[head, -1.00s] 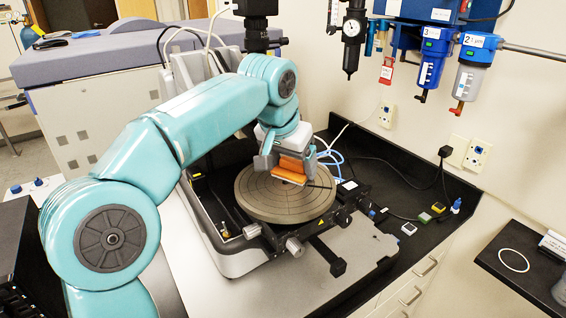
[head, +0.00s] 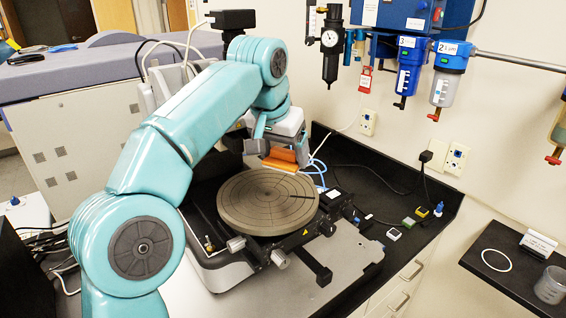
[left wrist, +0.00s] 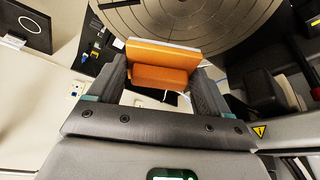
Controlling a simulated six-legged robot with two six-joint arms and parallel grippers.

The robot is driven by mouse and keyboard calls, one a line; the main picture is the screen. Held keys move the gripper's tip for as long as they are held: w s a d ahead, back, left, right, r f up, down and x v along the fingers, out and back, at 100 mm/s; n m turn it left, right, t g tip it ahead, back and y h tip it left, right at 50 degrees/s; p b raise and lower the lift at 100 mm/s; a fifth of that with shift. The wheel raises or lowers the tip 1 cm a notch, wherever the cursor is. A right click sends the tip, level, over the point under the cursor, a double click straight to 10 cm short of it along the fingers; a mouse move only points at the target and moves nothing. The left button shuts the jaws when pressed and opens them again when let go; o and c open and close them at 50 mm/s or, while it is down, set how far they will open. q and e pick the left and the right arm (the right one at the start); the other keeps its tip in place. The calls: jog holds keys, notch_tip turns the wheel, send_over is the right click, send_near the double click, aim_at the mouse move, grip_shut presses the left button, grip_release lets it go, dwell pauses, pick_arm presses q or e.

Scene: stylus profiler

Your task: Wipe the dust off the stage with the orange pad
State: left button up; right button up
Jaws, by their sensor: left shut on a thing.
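The orange pad (head: 281,158) is held in my left gripper (head: 279,150), above the back edge of the round stage (head: 262,205). The pad also shows in the left wrist view (left wrist: 160,73), between the two fingers, with a thin pale layer along its far edge. The stage is a grey-brown disc with ring and radial grooves, and it fills the top of the left wrist view (left wrist: 200,22). The pad looks raised clear of the stage. I cannot make out dust on the disc's visible surface. My right gripper is not in view.
The stage sits on a black instrument base with knobs (head: 279,258) at its front. Small coloured blocks (head: 421,211) lie on the black bench to the right. Blue-bowled filters and a gauge (head: 331,38) hang on the wall. A small dark shelf (head: 490,288) is at lower right.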

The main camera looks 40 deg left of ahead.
pick_arm(q)
jog(key=shift+w+r, duration=0.2)
jog(key=shift+r, duration=0.65)
jog(key=shift+s, duration=0.15)
jog(key=shift+w+r, duration=0.25)
jog(key=shift+r, duration=1)
jog(key=shift+s+r, duration=0.25)
jog(key=shift+f, duration=0.1)
